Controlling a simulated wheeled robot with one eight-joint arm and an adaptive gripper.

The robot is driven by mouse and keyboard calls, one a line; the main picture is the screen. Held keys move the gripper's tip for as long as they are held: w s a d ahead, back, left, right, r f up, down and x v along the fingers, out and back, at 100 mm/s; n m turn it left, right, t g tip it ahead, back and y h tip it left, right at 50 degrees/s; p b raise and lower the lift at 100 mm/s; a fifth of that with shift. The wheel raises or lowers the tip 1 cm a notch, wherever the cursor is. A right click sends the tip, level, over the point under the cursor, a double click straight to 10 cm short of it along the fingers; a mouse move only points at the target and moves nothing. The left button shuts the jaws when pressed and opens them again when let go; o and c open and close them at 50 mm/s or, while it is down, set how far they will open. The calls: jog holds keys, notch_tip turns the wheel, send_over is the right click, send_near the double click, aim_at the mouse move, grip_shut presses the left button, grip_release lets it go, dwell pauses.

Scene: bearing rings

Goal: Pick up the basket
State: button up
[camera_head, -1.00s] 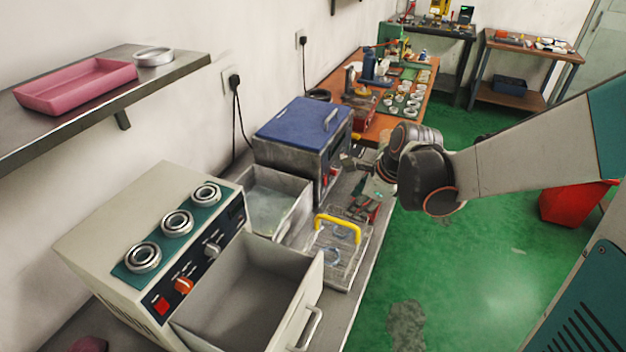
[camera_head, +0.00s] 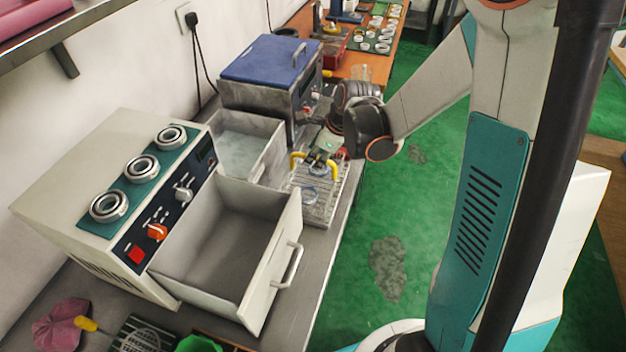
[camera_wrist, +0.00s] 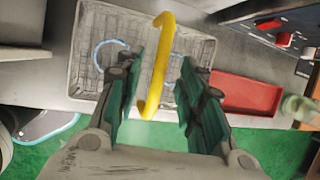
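The basket (camera_head: 321,209) is a wire tray with a yellow arched handle (camera_head: 297,161). It stands on the grey bench, right of the grey tank, with blue-rimmed rings inside. In the wrist view the basket (camera_wrist: 204,48) lies beyond the fingers, and its yellow handle (camera_wrist: 160,62) runs up between them. My gripper (camera_head: 321,158) is over the basket at the handle in the head view. In the wrist view my gripper (camera_wrist: 158,85) is open, with a finger on each side of the handle and gaps visible. Part of the handle is hidden by my gripper in the head view.
The grey tank (camera_head: 275,165) and blue-lidded box (camera_head: 262,58) stand close by. The cream machine with an open drawer (camera_head: 292,262) is nearer. A red tray (camera_wrist: 245,95) lies beside the basket. The bench edge drops to green floor at right.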

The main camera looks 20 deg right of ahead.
jog(key=b+x, duration=0.1)
jog(key=x, duration=0.2)
jog(key=shift+w+a+f, duration=0.15)
grip_shut()
